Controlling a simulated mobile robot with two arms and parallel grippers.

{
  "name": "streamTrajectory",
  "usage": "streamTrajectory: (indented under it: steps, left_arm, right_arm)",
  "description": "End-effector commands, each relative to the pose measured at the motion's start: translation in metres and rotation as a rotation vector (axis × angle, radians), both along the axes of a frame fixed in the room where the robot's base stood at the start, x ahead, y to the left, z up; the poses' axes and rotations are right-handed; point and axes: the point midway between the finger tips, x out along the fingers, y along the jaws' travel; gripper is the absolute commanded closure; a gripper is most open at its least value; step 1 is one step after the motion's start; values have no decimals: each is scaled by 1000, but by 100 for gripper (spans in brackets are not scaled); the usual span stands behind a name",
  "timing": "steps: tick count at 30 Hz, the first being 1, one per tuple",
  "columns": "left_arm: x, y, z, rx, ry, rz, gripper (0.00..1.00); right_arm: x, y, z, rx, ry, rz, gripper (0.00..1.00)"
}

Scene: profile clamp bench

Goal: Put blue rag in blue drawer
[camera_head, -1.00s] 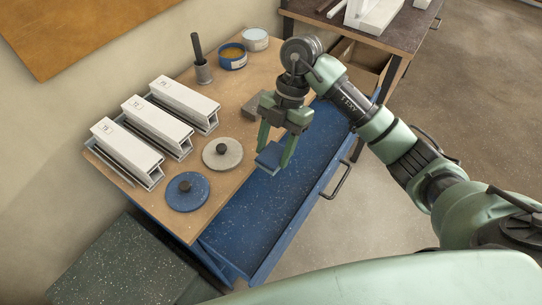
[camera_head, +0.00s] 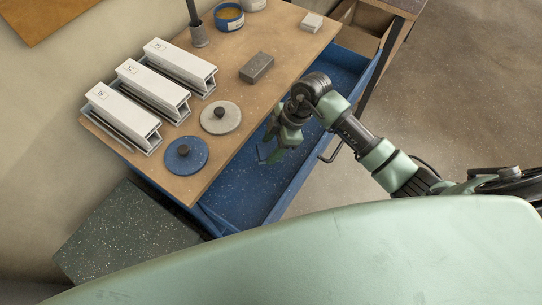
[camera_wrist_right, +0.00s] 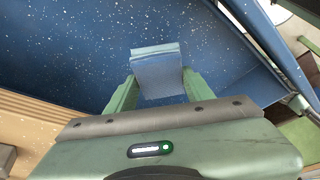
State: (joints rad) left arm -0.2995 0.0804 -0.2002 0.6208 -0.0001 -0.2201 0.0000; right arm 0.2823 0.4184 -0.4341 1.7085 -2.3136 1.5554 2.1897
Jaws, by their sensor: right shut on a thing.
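The blue drawer (camera_head: 235,200) is pulled open under the workbench. Its speckled blue floor also fills much of the right wrist view (camera_wrist_right: 60,50). My right gripper (camera_head: 270,152) is inside the drawer's outline in the head view. It is shut on the blue rag, a small folded piece held between both green fingers in the right wrist view (camera_wrist_right: 158,74). In the head view the rag is mostly hidden by the gripper. I cannot tell whether the rag touches the drawer floor. My left gripper is not in view.
On the bench (camera_head: 185,187) stand several white profiles (camera_head: 125,115), a blue lid (camera_head: 190,160), a pale lid (camera_head: 212,122), a grey block (camera_head: 257,67) and tins (camera_head: 228,18). The drawer handle (camera_head: 328,150) sticks out to the right. A dark speckled surface (camera_head: 120,235) lies at lower left.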

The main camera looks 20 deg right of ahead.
Motion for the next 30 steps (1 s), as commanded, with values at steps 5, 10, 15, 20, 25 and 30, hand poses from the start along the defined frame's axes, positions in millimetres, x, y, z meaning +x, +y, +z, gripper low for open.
streamTrajectory:
  steps: [5,10,15,20,25,30]
  left_arm:
    - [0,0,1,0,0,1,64]
    - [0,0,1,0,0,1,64]
    - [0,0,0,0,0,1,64]
    - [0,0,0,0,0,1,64]
    - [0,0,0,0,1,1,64]
    - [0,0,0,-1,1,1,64]
  right_arm:
    - [0,0,-30,0,2,-1,80]
    - [0,0,-44,0,1,-1,80]
    - [0,0,-71,1,2,0,80]
    - [0,0,-80,1,-1,1,80]
    - [0,0,-79,0,-1,1,80]
    - [0,0,-80,0,0,1,26]
